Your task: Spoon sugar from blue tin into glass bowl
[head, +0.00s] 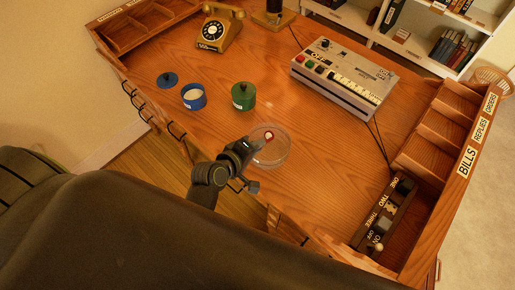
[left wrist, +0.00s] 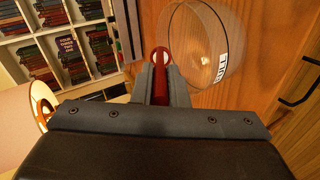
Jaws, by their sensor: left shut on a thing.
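The blue tin (head: 194,103) stands open on the desk with white sugar inside. Its blue lid (head: 168,79) lies beside it. The clear glass bowl (head: 284,158) sits near the desk's front edge; it also shows in the left wrist view (left wrist: 232,60). My left gripper (head: 256,146) is shut on a red spoon (left wrist: 161,72) by its handle. The spoon's red scoop (head: 269,136) is over the bowl in the head view and holds something whitish, seemingly sugar. Its exact height above the bowl is unclear. My right gripper is not in view.
A closed green tin (head: 243,98) stands right of the blue tin. A yellow telephone (head: 219,28) and a grey keyboard device (head: 343,77) stand farther back. A labelled switch panel (head: 383,215) is at the right. The desk around the bowl's right side is clear.

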